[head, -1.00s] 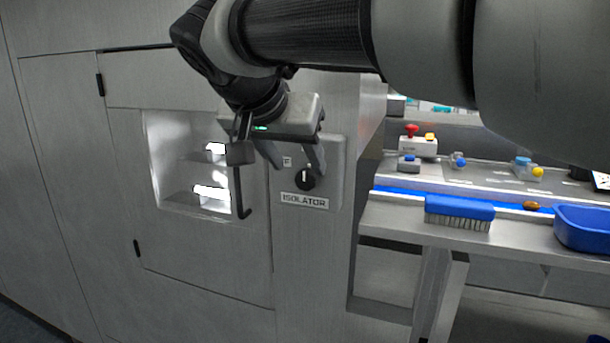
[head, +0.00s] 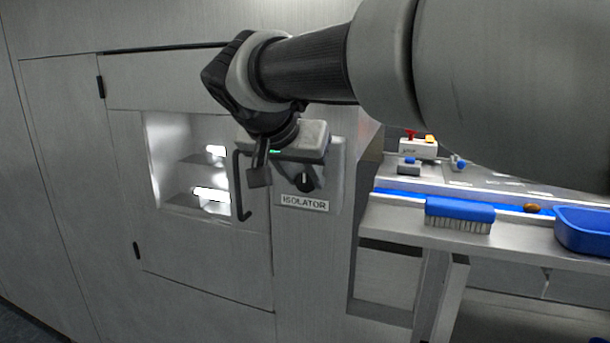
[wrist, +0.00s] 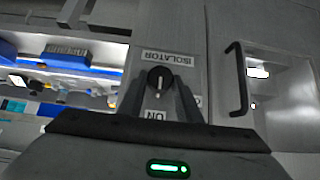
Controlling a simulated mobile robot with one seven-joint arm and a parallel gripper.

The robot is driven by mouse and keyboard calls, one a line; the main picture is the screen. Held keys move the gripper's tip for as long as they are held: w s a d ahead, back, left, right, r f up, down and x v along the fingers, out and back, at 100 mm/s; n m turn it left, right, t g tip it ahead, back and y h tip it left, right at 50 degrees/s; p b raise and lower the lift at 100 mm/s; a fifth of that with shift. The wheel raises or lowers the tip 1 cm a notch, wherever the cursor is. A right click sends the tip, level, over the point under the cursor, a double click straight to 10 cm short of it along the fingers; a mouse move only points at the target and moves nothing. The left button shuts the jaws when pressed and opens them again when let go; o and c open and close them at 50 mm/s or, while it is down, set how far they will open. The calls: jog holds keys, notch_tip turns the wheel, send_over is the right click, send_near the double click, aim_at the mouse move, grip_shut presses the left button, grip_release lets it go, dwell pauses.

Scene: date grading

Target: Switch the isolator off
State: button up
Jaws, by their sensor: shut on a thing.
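The isolator switch is a round black knob (head: 304,184) with a white pointer line, on a grey panel above a label reading ISOLATOR (head: 304,203). In the wrist view, which is upside down, the knob (wrist: 159,78) lies between my two fingers, and its line runs upright in the picture, toward the ON mark (wrist: 155,115). My gripper (head: 303,181) is shut on the knob; it also shows in the wrist view (wrist: 160,84). In the head view my gripper's body hides the panel just above the knob.
A cabinet door with a dark bar handle (head: 240,187) and a lit window stands left of the switch. To the right, a bench (head: 390,218) holds a blue brush (head: 459,210), a blue tray (head: 585,228) and a control box with a red button (head: 411,134).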

jog(key=shift+r, duration=0.1)
jog(key=shift+w+a+n+g+h+p, duration=0.15)
jog(key=shift+n+h+p, duration=0.15)
jog(key=shift+h+p, duration=0.25)
jog(key=shift+s+a+n+g+h+p, duration=0.15)
jog(key=shift+n+h+p, duration=0.15)
jog(key=shift+h+p, duration=0.25)
jog(key=h+p, duration=0.1)
jog(key=n+h, duration=0.1)
jog(key=shift+w+a+n+g+h+p, duration=0.2)
jog(key=shift+n+g+h+p, duration=0.1)
jog(key=shift+g+p, duration=0.1)
jog(key=h, duration=0.1)
jog(key=n+h+p, duration=0.1)
jog(key=shift+a+f+n+h+p, duration=0.25)
jog(key=shift+f+n+h+p, duration=0.05)
jog(key=shift+h+p, duration=0.1)
jog(key=shift+w+a+f+n+h+p, duration=0.15)
jog(key=shift+n+h+p, duration=0.15)
jog(key=shift+n+h, duration=0.35)
jog(key=shift+s+d+f+n+h+p, duration=0.15)
jog(key=shift+n+h+p, duration=0.15)
jog(key=shift+h, duration=0.55)
jog(key=shift+w+a, duration=0.1)
jog(key=o, duration=1)
jog(key=shift+o, duration=0.2)
jog(key=shift+f, duration=0.1)
